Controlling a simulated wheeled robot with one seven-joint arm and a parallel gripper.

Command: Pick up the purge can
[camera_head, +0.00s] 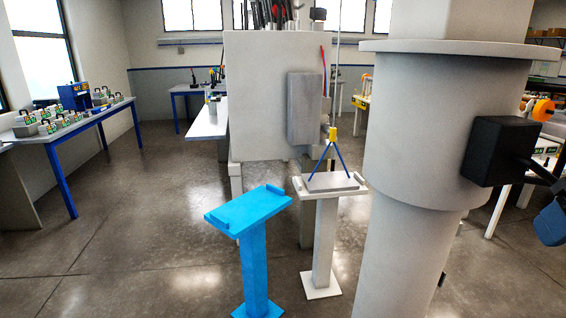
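I cannot pick out a purge can for certain. A small dark-and-light item (212,104) stands on the white-topped table (207,124) left of centre, too small to identify. A yellow-topped stand with blue legs (331,140) is on the grey plate of a white pedestal (326,232). My gripper is not in view. A wide pale cylindrical shape blocks much of the right side.
A blue pedestal (253,260) with a tilted-looking top stands front centre, beside the white one. A large pale cabinet (258,95) stands behind them. A blue-legged bench (70,145) at left holds several small boxes. The floor at left front is clear.

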